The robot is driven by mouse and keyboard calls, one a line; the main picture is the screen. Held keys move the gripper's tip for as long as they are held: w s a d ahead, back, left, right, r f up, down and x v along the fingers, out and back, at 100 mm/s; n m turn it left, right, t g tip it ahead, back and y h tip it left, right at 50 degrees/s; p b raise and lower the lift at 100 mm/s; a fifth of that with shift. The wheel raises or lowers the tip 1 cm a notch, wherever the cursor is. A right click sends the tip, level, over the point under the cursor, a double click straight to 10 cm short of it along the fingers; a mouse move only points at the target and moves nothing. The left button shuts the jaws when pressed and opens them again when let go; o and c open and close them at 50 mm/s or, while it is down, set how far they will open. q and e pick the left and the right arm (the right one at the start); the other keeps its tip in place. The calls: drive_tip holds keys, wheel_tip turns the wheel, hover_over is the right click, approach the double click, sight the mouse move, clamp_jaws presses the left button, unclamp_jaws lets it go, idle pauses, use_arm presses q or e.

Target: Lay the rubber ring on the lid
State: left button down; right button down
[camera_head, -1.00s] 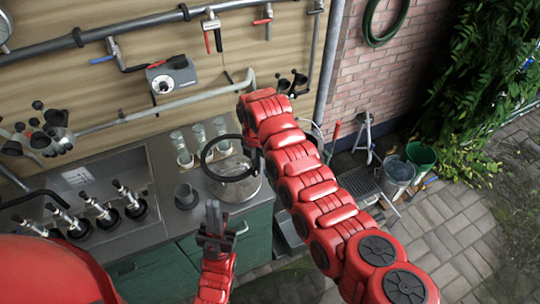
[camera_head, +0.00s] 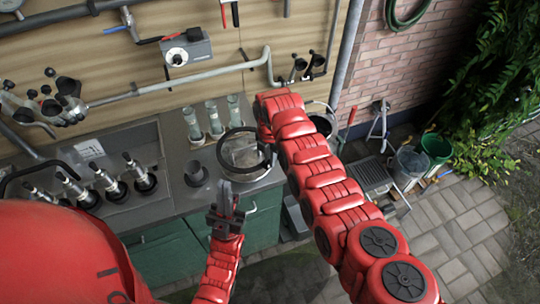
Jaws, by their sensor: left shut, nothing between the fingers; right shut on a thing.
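The black rubber ring (camera_head: 219,147) is held by my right gripper (camera_head: 267,154) at its right side. It shows above a round, pale, glassy piece (camera_head: 243,153) at the counter's right end, which looks like the lid on its vessel. Whether the ring touches this piece or hangs above it, I cannot tell. The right fingertips are partly hidden by the arm. My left gripper (camera_head: 226,200) is shut and empty, pointing up in front of the counter, a little below the ring in the picture.
A pipe (camera_head: 190,85) crosses the wall. Buckets (camera_head: 408,165) stand on the paving at right.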

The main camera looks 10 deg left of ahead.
wheel_tip(320, 180, down, 3)
drive_tip(key=shift+r+b, duration=0.2)
drive_tip(key=shift+b, duration=0.45)
drive_tip(key=shift+f+b, duration=0.95)
drive_tip(key=shift+f, duration=0.25)
drive_tip(key=shift+f+b, duration=0.1)
drive_tip(key=shift+b, duration=0.2)
drive_tip(key=c, duration=0.9)
unclamp_jaws()
drive_tip(key=shift+o, duration=0.2)
wheel_tip(320, 180, up, 17)
drive_tip(key=b, duration=0.5)
drive_tip(key=shift+r, duration=0.2)
